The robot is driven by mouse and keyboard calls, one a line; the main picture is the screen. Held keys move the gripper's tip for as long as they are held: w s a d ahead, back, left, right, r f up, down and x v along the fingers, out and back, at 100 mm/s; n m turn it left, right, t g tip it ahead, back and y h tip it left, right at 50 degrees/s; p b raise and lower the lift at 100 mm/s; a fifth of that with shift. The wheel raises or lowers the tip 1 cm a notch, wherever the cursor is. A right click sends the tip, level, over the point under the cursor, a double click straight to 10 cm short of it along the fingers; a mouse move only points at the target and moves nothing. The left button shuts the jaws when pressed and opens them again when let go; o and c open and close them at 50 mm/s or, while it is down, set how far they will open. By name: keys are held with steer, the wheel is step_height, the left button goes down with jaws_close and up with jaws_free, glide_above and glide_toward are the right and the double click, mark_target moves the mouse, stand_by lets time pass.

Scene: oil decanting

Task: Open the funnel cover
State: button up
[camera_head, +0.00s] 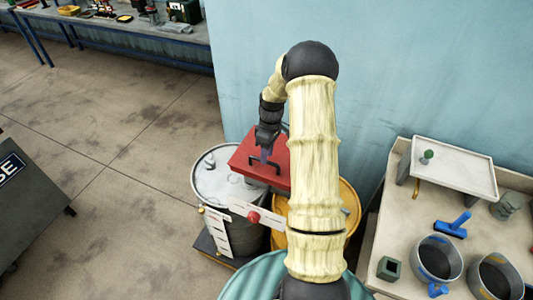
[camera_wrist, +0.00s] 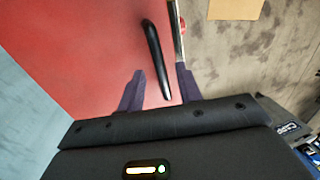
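The red square funnel cover (camera_head: 243,158) lies over the drums, left of my arm in the head view, and looks shut. It fills the left and middle of the wrist view (camera_wrist: 85,50). Its black bar handle (camera_head: 258,164) also shows in the wrist view (camera_wrist: 153,50). My gripper (camera_head: 266,153) is above the cover, at the handle. In the wrist view my gripper (camera_wrist: 160,75) has its two dark fingers apart, one on each side of the handle, with visible gaps. Contact with the handle cannot be made out. My arm hides the cover's right part.
A grey drum (camera_head: 216,182) and a yellow drum (camera_head: 348,205) stand below the cover. A red knob (camera_head: 253,217) is at the front. A blue wall (camera_head: 430,70) rises behind. A bench (camera_head: 385,245) with pots and a blue tool (camera_head: 453,226) is right. Open floor is left.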

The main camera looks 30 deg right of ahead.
steer(key=shift+s+a+f, duration=0.1)
steer(key=shift+f, duration=0.65)
jaws_close()
steer(key=shift+r, duration=0.25)
